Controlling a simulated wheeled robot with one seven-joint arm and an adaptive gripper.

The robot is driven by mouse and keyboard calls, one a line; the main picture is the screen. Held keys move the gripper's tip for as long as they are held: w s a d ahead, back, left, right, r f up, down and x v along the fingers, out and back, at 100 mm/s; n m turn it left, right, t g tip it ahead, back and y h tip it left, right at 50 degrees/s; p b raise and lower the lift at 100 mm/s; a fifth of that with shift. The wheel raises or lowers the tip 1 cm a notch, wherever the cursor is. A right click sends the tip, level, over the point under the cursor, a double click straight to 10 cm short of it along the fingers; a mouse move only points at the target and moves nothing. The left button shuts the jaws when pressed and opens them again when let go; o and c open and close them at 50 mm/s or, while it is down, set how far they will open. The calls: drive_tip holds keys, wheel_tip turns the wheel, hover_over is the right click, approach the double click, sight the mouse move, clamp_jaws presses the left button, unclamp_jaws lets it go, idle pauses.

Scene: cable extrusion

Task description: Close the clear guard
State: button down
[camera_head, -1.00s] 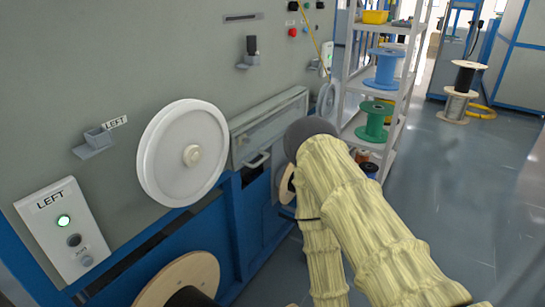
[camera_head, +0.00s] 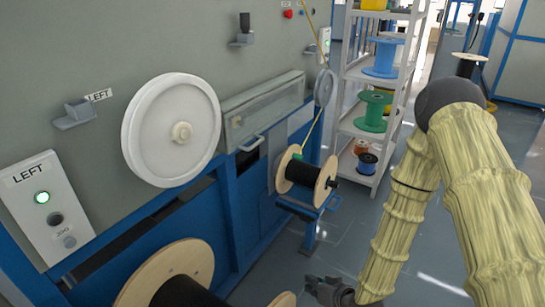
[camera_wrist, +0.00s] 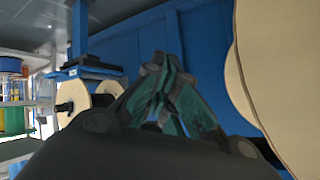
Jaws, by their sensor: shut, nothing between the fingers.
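The clear guard (camera_head: 264,112) is a long see-through cover on the grey machine face, right of the large white wheel. The guard is not visible in the wrist view.
A black-cored spool (camera_head: 308,176) sits on a blue stand below the guard. A large wooden spool (camera_head: 172,272) is in the lower left foreground. The white wheel (camera_head: 172,130) and LEFT button panel (camera_head: 45,208) are on the left. A shelf (camera_head: 350,130) holds several spools. The right floor is open.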

drive_tip(key=w+a+r+n+t+y+b, duration=0.2)
drive_tip(key=w+r+t+y, duration=0.1)
drive_tip(key=w+r, duration=0.65)
drive_tip(key=w+r+n+y+b, duration=0.15)
drive_tip(key=r+y, duration=0.25)
drive_tip(key=r, duration=0.4)
drive_tip(key=w+r+n+t+y+b, duration=0.1)
drive_tip(key=w+r+n+y, duration=0.15)
drive_tip(key=r, duration=0.45)
drive_tip(key=w+r+n+y+b, duration=0.25)
drive_tip(key=r+y, duration=0.25)
drive_tip(key=r, duration=0.3)
drive_tip(key=w+a+r+b, duration=0.2)
drive_tip(key=w+a, duration=0.4)
drive_tip(key=a, duration=0.4)
drive_tip(key=shift+a+r+n, duration=0.35)
drive_tip(key=shift+r, duration=0.55)
drive_tip(key=shift+b, duration=0.3)
